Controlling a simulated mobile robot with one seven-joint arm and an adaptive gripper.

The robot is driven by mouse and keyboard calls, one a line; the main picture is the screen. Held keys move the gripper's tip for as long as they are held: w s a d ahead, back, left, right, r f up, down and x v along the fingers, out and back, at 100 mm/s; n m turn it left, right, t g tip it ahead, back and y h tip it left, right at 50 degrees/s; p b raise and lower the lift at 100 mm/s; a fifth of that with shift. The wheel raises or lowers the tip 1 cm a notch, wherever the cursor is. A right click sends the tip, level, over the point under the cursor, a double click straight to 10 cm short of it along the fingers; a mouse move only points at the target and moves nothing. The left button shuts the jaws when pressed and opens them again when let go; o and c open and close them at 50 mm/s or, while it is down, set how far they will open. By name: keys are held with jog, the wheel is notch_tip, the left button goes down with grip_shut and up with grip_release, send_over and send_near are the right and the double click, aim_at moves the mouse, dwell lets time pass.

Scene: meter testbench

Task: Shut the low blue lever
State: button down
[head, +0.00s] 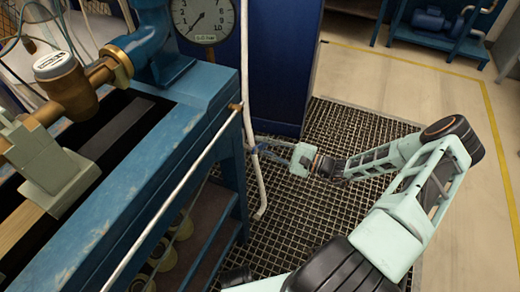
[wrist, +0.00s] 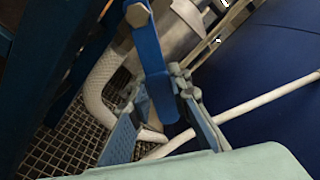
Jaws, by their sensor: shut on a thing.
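The low blue lever (wrist: 150,50) shows in the wrist view as a flat blue bar. It hangs from a hexagonal nut (wrist: 138,14) and slants slightly down to the right, with a rounded lower end. My gripper (wrist: 164,88) is shut on its lower part, with one finger on each side. In the head view my gripper (head: 268,147) reaches low beside the right end of the blue bench, near the white hose. The lever cannot be made out clearly there.
The blue bench (head: 190,110) carries a brass meter (head: 68,85) and stands left of my arm. A white hose (head: 247,110) hangs at its end. A blue cabinet (head: 285,60) stands behind. Dark floor grating (head: 335,220) lies below.

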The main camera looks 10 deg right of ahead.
jog(key=r+n, duration=0.1)
jog(key=n+p, duration=0.1)
jog(key=n, duration=0.1)
jog(key=w+r+n, duration=0.1)
jog(key=shift+d+r, duration=0.35)
jog(key=shift+d, duration=0.05)
jog(key=shift+r+n+p, duration=0.55)
jog(key=shift+r+n, duration=0.15)
jog(key=shift+n, duration=0.7)
jog(key=c, duration=1.8)
grip_release()
jog(key=shift+r, duration=0.1)
jog(key=shift+o, duration=0.2)
jog(key=v, duration=1.2)
